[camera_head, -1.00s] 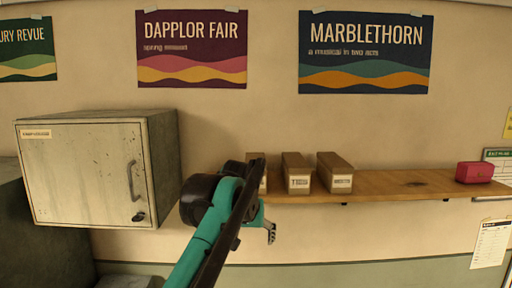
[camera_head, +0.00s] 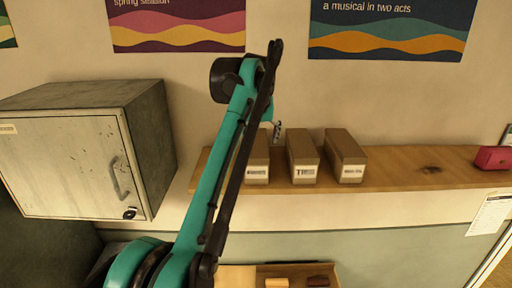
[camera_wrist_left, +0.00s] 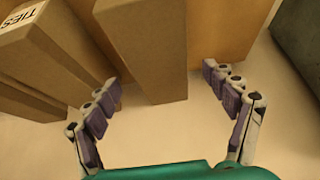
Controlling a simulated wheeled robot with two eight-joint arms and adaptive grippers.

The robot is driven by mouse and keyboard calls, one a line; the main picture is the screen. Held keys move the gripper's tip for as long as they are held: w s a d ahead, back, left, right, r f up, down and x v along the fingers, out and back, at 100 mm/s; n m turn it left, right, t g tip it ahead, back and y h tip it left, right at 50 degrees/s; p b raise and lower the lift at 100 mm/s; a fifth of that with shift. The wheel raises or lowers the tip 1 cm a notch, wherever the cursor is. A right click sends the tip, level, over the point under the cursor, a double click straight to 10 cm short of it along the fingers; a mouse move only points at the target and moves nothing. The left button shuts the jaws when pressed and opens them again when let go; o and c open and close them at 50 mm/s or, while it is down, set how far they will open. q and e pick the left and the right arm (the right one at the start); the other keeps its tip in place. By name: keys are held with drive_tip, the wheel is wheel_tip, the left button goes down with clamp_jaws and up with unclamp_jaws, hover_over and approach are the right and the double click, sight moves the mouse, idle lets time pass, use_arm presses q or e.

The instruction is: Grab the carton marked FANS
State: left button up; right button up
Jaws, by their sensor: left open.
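Three brown cartons stand in a row on a wooden shelf (camera_head: 400,172). In the head view the left carton (camera_head: 258,165) is partly behind my left arm, and its label is too small to read. The middle carton (camera_head: 303,160) has a label starting with T; the right carton (camera_head: 346,155) has an unreadable label. In the left wrist view one carton (camera_wrist_left: 40,45) reads TIES, and an unlabelled-looking carton face (camera_wrist_left: 150,50) is in the centre. My left gripper (camera_wrist_left: 163,85) is open, its fingers to either side of that central carton's near end. No FANS label is readable.
A grey metal cabinet (camera_head: 70,160) hangs left of the shelf. An open box (camera_head: 270,270) with small items is below.

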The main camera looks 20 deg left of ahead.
sight(256, 144)
use_arm(q)
drive_tip(key=shift+s+d+f, duration=0.1)
drive_tip(key=shift+s+f, duration=0.25)
drive_tip(key=shift+f, duration=0.2)
drive_tip(key=x, duration=0.4)
drive_tip(key=w+p+x, duration=0.1)
drive_tip(key=x, duration=0.1)
drive_tip(key=shift+r, duration=0.25)
drive_tip(key=shift+s+r, duration=0.15)
drive_tip(key=shift+s, duration=0.2)
drive_tip(key=shift+w, duration=0.15)
drive_tip(key=c, duration=1.4)
